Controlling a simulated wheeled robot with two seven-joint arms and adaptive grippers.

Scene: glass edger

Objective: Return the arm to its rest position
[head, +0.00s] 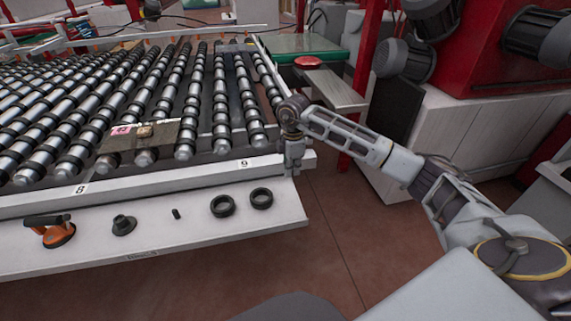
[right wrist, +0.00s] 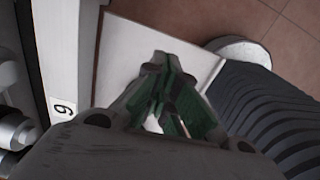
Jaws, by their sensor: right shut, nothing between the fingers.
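My right arm (head: 380,152) stretches from the lower right to the front right corner of the roller conveyor (head: 220,172). My right gripper (head: 293,170) points down at that corner, by the end of the rail marked 9. In the right wrist view its green-lined fingers (right wrist: 168,95) are shut with nothing between them, above the white ledge (right wrist: 125,60). In the head view the gripper is small, and I cannot tell whether it touches the rail. My left gripper is out of view.
The front ledge holds an orange-and-black suction cup (head: 58,236), a dark knob-like part (head: 123,225), a small black piece (head: 176,214) and two black rings (head: 223,206). Red machinery (head: 500,65) and a white cabinet (head: 450,130) stand at right. Floor (head: 335,225) is clear.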

